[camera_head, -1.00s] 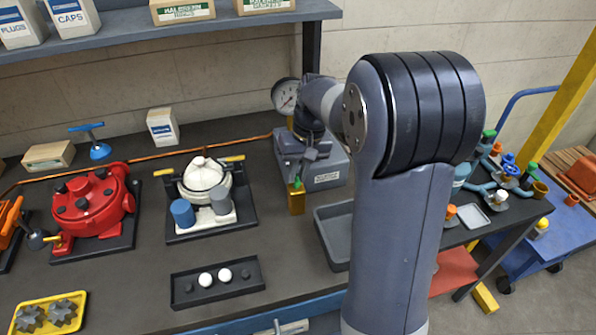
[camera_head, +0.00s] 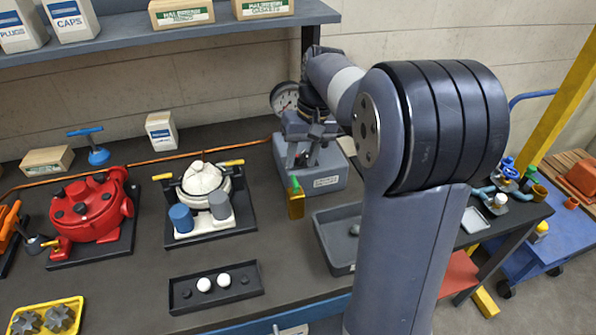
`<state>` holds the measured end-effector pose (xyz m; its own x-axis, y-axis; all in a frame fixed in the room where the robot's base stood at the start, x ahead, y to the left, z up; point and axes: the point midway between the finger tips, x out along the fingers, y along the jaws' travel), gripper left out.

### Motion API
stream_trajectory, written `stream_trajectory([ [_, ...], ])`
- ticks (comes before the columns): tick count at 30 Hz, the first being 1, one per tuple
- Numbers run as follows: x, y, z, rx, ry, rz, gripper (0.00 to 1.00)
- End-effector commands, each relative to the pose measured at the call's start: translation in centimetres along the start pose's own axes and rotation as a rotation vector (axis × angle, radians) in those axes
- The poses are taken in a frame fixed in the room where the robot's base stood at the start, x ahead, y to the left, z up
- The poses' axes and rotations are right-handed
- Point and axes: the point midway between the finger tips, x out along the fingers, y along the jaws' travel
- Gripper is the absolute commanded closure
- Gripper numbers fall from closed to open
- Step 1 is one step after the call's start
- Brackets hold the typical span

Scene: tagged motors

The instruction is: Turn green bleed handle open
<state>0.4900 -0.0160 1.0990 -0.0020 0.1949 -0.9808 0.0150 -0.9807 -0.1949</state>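The green handle (camera_head: 294,184) is a small green piece standing upright on top of a brass-yellow block (camera_head: 296,206) at the front left corner of a grey box (camera_head: 325,181). My gripper (camera_head: 312,152) is dark and hangs above the grey box, up and to the right of the green handle. It appears apart from the handle. Its fingers are small and partly merge with the dark wrist, so their opening is unclear. A round white gauge (camera_head: 285,97) behind is partly hidden by my wrist.
A white-topped unit (camera_head: 203,180) and a red pump (camera_head: 90,208) stand to the left. A grey tray (camera_head: 325,248) lies in front, partly hidden by my arm. A dark tray (camera_head: 182,303) holds white balls. Blue-green pipework (camera_head: 485,189) is at right.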

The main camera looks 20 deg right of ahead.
Motion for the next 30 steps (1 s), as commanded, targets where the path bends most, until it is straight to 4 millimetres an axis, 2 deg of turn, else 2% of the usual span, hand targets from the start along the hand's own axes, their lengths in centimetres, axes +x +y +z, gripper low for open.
stream_trajectory([
  [3,-2.2,0.0,0.0,0.000,0.003,0.001,0.65],
  [6,-3.6,0.0,-0.1,0.000,0.002,0.000,0.65],
  [12,-4.7,0.0,0.0,0.000,0.000,0.000,0.65],
  [23,-4.4,0.0,0.0,0.000,-0.002,0.000,0.65],
  [26,-3.6,0.0,0.0,0.000,-0.004,-0.001,0.65],
  [30,-1.3,0.0,0.1,0.000,-0.006,-0.001,0.65],
])
